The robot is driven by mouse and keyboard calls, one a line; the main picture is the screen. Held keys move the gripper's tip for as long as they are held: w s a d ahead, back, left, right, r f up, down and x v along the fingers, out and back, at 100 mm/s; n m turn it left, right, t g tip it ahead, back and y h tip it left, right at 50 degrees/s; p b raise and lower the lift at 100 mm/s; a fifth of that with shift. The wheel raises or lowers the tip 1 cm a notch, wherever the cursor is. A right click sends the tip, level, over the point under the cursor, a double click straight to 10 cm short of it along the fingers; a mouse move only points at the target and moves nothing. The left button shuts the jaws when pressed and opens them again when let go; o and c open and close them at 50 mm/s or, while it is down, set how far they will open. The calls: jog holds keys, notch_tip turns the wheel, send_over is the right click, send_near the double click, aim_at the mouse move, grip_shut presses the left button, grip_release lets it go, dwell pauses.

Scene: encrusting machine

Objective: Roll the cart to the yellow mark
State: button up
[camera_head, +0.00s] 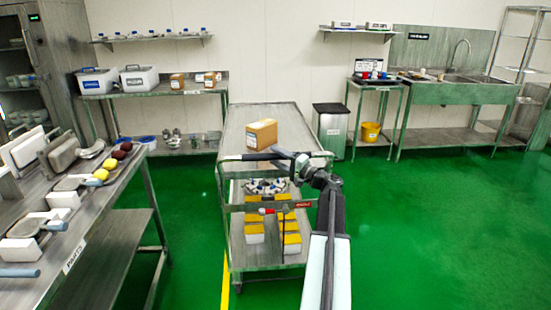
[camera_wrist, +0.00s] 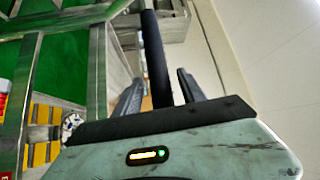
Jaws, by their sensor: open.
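The steel cart (camera_head: 237,135) stands in the middle of the head view, with a dark push handle (camera_head: 250,157) across its near end. A yellow floor mark (camera_head: 225,284) shows as a strip beside the cart's near left leg; the rest of it is hidden. My gripper (camera_head: 297,163) is at the right half of the handle. In the wrist view my gripper (camera_wrist: 158,78) is open, and the dark handle bar (camera_wrist: 157,50) runs between its two fingers. I cannot tell whether the fingers touch it.
A cardboard box (camera_head: 262,134) sits on the cart top; yellow-and-white boxes (camera_head: 291,243) are on its lower shelf. The parts table (camera_head: 95,222) stands close at left. A grey bin (camera_head: 331,127) is behind the cart. Green floor at right is clear.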

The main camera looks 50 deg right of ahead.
grip_shut()
dwell(1.2)
